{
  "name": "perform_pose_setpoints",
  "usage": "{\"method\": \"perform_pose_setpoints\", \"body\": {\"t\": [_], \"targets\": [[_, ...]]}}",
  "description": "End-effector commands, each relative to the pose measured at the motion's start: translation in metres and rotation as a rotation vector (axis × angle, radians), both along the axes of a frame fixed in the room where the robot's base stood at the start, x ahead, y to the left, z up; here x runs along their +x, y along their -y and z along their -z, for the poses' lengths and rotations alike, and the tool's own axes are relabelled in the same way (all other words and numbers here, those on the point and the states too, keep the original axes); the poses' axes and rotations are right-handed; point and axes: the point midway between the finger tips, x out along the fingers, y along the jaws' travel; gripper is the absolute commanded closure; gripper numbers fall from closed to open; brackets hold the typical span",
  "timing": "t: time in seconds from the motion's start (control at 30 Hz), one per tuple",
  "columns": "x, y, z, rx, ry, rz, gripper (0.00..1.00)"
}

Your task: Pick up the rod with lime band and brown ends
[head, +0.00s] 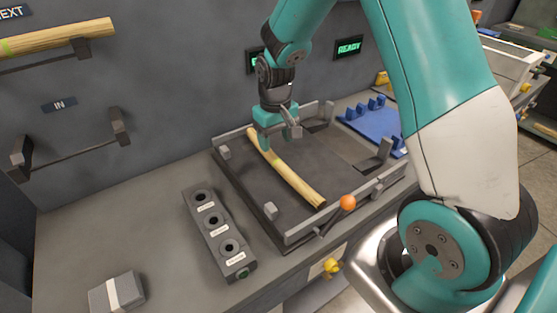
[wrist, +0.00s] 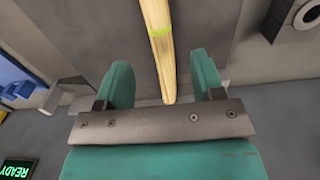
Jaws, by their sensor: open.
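A pale wooden rod (head: 292,178) lies slantwise in the dark tray (head: 240,190) on the bench. The wrist view shows a lime band on this rod (wrist: 165,60); its near end looks a little darker, though brown ends are hard to make out. My gripper (head: 278,138) is over the far end of the rod. In the wrist view my gripper (wrist: 163,85) is open, with one finger on each side of the rod's end and a gap to both. Its height above the rod is hard to judge.
Another wooden rod (head: 60,38) with a lime mark rests on the upper wall bracket. An empty bracket (head: 70,150) marked IN is below it. A block with several holes (head: 218,232), an orange knob (head: 348,202) and a blue rack (head: 374,122) surround the tray.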

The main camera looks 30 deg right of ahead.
Motion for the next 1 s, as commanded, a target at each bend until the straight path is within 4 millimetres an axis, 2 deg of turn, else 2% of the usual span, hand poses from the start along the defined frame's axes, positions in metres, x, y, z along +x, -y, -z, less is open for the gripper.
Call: {"method": "perform_pose_setpoints", "body": {"t": [0.1, 0.27, 0.47, 0.6, 0.87, 0.9, 1.0], "targets": [[0.000, 0.000, 0.013, 0.000, -0.002, 0.000, 0.38], [-0.001, 0.000, 0.023, 0.001, -0.002, 0.000, 0.38], [-0.009, 0.001, 0.050, 0.001, -0.005, 0.000, 0.38], [-0.008, 0.001, 0.067, 0.001, -0.001, 0.000, 0.38], [-0.007, 0.001, 0.071, 0.000, 0.002, -0.001, 0.38], [-0.007, 0.001, 0.071, 0.000, 0.002, -0.001, 0.43], [-0.007, 0.001, 0.071, 0.000, 0.001, -0.001, 0.66]]}}
